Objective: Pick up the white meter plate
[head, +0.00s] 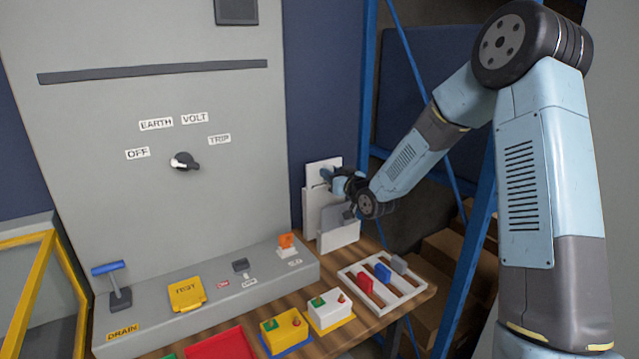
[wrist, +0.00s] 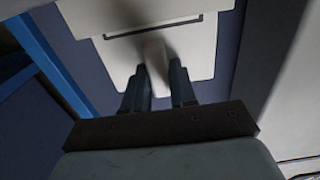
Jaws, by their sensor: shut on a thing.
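The white meter plate (head: 322,165) stands upright in the rear of a white holder (head: 310,212) at the back right of the bench. My gripper (head: 328,177) reaches it from the right and is shut on it near its upper part. In the wrist view the plate (wrist: 118,58) lies beyond my gripper's fingers (wrist: 160,75), which hide part of it. The holder (wrist: 90,15) fills the top of that view, with a dark slot line between the two. The exact contact at the fingertips is shadowed.
A grey plate (head: 335,217) sits in the holder's front pocket. A white rack (head: 385,297) with red, blue and grey pieces lies in front. The grey cabinet (head: 170,120) with a dial is left; a blue shelf post (head: 366,90) is close on the right.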

